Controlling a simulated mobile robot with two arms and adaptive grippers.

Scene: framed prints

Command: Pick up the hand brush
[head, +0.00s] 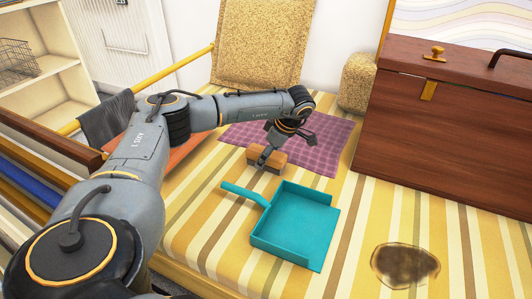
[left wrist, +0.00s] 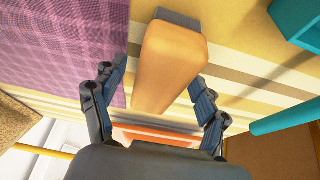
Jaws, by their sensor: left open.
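The hand brush (head: 254,157) is a tan wooden block lying on the striped cover, partly hidden by my left gripper in the head view. In the left wrist view the brush (left wrist: 170,65) shows its orange-tan body and a grey part at its far end. My left gripper (head: 266,157) is over the brush, pointing down. In the left wrist view the left gripper (left wrist: 153,80) is open, with one finger on each side of the brush's near part. A gap shows between the brush and each finger. My right gripper is not in view.
A teal dustpan (head: 300,228) lies just in front of the brush, its handle pointing left. A purple checked cloth (head: 318,148) lies behind. A brown wooden chest (head: 450,130) stands at right. A dark stain (head: 405,265) marks the cover, otherwise bare at front right.

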